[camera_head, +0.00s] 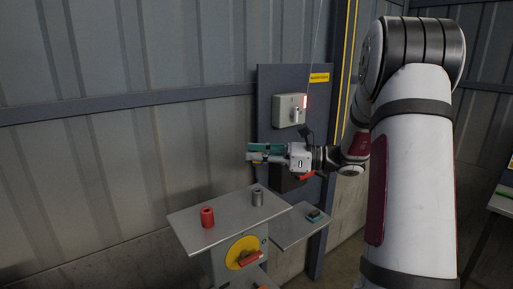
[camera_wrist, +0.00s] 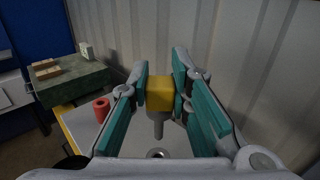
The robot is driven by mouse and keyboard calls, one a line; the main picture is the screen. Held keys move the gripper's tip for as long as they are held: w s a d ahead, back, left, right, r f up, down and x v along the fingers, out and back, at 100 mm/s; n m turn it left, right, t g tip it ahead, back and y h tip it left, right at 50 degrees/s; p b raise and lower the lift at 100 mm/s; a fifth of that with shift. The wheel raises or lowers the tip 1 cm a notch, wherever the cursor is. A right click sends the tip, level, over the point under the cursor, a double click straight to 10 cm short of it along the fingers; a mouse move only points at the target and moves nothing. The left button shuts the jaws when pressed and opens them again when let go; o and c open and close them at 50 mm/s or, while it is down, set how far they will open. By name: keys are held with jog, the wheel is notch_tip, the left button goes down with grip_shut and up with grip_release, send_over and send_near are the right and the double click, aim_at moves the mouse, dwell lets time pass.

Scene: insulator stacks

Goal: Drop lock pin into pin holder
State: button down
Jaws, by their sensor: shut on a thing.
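The lock pin (camera_wrist: 160,95) has a yellow block head and a grey shank that points down. My gripper (camera_wrist: 162,92) has teal finger pads and is shut on the yellow head; it also shows in the head view (camera_head: 262,153). The pin holder looks to be the grey upright cylinder (camera_head: 257,197) on the grey table top, with its round opening (camera_wrist: 157,153) seen in the wrist view below the shank. The gripper and pin are above the holder, and the shank tip looks apart from it. In the head view the pin is hard to make out.
A red hollow cylinder (camera_head: 207,217) stands left on the table top (camera_head: 225,218). A lower side shelf (camera_head: 295,228) holds a small dark green item (camera_head: 315,215). A switch box (camera_head: 290,110) with a red light is on the panel behind. A yellow disc (camera_head: 243,252) with a red handle is below.

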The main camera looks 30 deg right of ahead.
jog(key=shift+f, duration=1.3)
dwell(1.4)
jog(key=shift+f+b, duration=0.4)
jog(key=shift+f, duration=2.15)
jog(key=c, duration=1.4)
grip_release()
jog(key=v, duration=1.2)
